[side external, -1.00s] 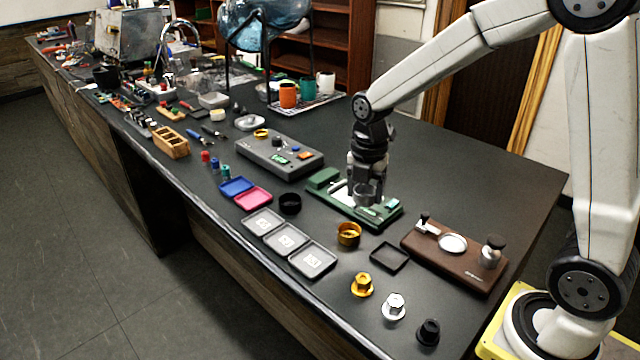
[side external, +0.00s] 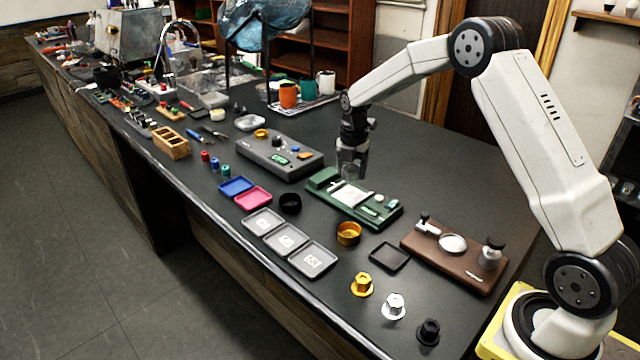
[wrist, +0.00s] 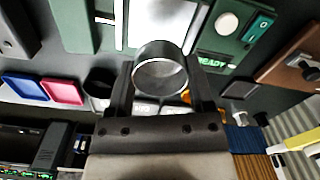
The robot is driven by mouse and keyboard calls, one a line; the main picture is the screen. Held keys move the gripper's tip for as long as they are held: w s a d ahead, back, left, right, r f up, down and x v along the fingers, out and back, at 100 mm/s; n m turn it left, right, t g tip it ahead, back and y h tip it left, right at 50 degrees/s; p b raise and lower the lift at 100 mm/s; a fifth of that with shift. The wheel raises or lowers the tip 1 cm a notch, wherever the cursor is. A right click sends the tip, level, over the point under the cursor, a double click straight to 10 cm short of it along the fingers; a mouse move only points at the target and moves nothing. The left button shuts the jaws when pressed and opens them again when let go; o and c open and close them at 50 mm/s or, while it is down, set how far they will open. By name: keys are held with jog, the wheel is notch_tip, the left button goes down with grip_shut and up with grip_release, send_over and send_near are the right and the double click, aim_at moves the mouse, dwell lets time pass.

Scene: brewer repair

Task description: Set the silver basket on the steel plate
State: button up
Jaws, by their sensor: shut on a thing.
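The silver basket (wrist: 160,70), a short round metal cup, is between my gripper's fingers (wrist: 160,95) in the wrist view. My gripper (side external: 351,172) is shut on it and holds it raised near the back of the green device (side external: 385,216). The basket is hard to make out in the side view. The bright steel plate (side external: 350,194) lies bare on the green device. In the wrist view the plate (wrist: 120,25) is partly hidden behind the basket.
A grey control box (side external: 280,155) stands left of the green device, and a brown board (side external: 455,256) with a round disc stands to the right.

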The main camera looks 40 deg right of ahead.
aim_at(351, 195)
jog(key=shift+w+d+f, duration=0.1)
jog(key=shift+d, duration=0.1)
jog(key=shift+f, duration=0.15)
jog(key=shift+f, duration=2)
jog(key=shift+f, duration=0.6)
dwell(2.0)
jog(key=o, duration=1.2)
jog(key=shift+r, duration=3.5)
